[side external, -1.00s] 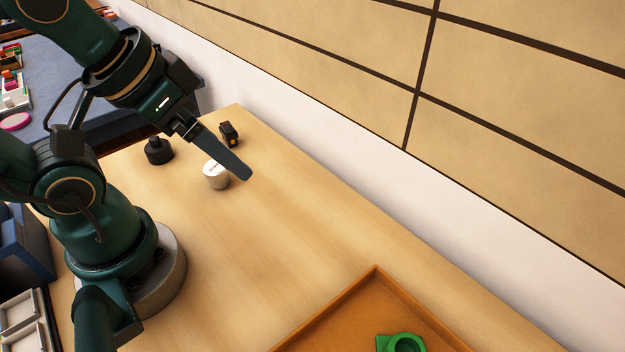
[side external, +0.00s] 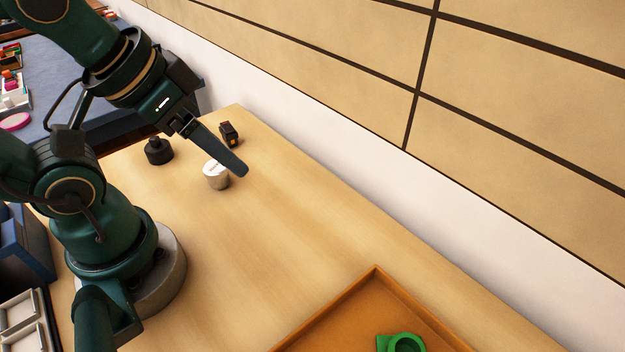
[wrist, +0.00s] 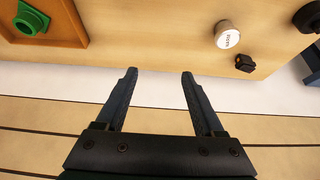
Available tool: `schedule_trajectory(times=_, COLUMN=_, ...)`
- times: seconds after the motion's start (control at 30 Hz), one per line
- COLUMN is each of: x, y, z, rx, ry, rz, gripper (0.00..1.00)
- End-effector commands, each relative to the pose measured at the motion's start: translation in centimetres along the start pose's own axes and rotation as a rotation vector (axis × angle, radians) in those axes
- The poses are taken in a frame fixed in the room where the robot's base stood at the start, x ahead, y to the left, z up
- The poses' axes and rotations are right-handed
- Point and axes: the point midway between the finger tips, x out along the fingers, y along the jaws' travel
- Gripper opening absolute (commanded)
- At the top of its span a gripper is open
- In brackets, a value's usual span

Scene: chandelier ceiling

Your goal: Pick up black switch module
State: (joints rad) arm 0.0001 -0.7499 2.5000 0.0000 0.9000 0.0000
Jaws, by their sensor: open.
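A small black block with orange marks, which looks like the black switch module (side external: 229,133), sits on the wooden table near the wall side. In the wrist view the black switch module (wrist: 244,63) lies to the right of the fingers, near the table edge. My gripper (side external: 240,170) is in the air, and one finger overlaps the view near the module and a white-topped cylinder. In the wrist view my gripper (wrist: 160,72) has its two fingers apart with nothing between them. The module is outside the fingers.
The white-topped metal cylinder (side external: 216,175) stands close to the module. A round black knobbed piece (side external: 158,151) stands to its left. An orange-brown tray (side external: 376,268) with a green part (side external: 403,343) is at the front right. The table between is clear. A wall runs behind.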

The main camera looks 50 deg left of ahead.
Motion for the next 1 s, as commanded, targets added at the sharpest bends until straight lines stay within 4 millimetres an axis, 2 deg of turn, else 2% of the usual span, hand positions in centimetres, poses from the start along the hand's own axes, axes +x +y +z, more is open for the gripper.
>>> schedule_trajectory(times=0.27, x=-0.5, y=0.0, z=-0.4, rx=0.000, ry=0.002, rz=0.000, gripper=0.70)
schedule_trajectory(times=0.53, x=-4.5, y=0.0, z=-2.6, rx=0.000, ry=0.007, rz=0.000, gripper=0.70)
schedule_trajectory(times=0.77, x=-2.5, y=-4.5, z=-2.6, rx=0.362, ry=-0.187, rz=-0.191, gripper=0.70)
schedule_trajectory(times=1.0, x=-0.7, y=-11.0, z=-4.4, rx=0.897, ry=-0.511, rz=-0.403, gripper=0.70)
